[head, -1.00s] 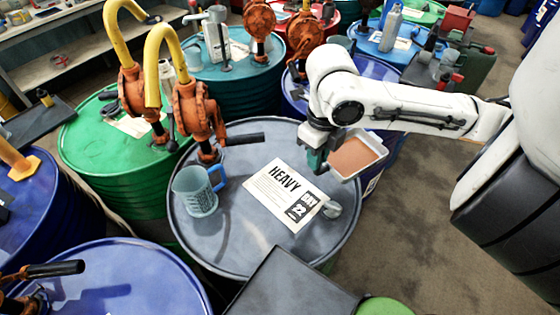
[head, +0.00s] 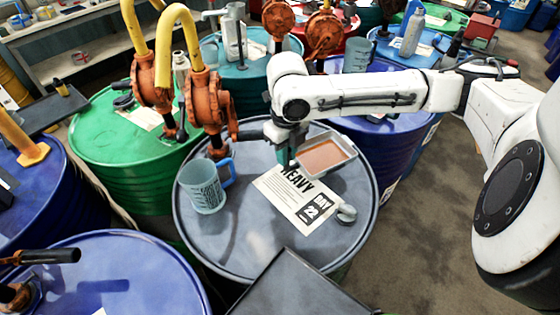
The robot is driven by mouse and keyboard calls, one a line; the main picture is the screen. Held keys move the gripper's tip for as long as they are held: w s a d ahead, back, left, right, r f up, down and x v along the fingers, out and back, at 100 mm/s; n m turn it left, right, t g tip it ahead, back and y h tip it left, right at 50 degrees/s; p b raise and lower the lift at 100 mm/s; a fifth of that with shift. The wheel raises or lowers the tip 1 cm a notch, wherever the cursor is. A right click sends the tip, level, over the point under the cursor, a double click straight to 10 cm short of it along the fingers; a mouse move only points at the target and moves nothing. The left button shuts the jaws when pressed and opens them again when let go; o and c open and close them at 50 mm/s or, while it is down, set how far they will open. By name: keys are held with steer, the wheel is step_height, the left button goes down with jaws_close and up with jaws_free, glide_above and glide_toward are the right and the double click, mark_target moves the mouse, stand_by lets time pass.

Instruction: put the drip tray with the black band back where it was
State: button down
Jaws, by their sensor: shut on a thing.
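A small pale metal drip tray (head: 349,149) with a brown-orange inside is over the back right part of the grey drum top (head: 235,240). No black band can be made out on it from here. My gripper (head: 288,158) is at the tray's left end and shut on it, pointing down; the fingertips are mostly hidden. The tray looks roughly level. I cannot tell whether it touches the drum top or hangs just above it.
On the grey drum stand a blue-handled measuring jug (head: 202,187), a paper marked HEAVY (head: 298,200) and a grey bung-like fitting (head: 346,213). An orange hand pump (head: 210,100) with a yellow spout rises at its back left. A dark box (head: 285,285) is in front.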

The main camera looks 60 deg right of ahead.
steer(key=shift+w+d+f, duration=0.1)
steer(key=shift+w+f, duration=0.2)
steer(key=shift+f, duration=0.6)
steer(key=shift+w+f, duration=0.3)
steer(key=shift+f, duration=0.55)
steer(key=shift+w+d+f, duration=0.1)
steer(key=shift+w+f, duration=0.2)
steer(key=shift+f, duration=0.6)
steer(key=shift+f, duration=0.2)
steer(key=c, duration=1.1)
jaws_free()
step_height(320, 180, up, 12)
steer(key=shift+a+r, duration=0.1)
steer(key=shift+r, duration=0.1)
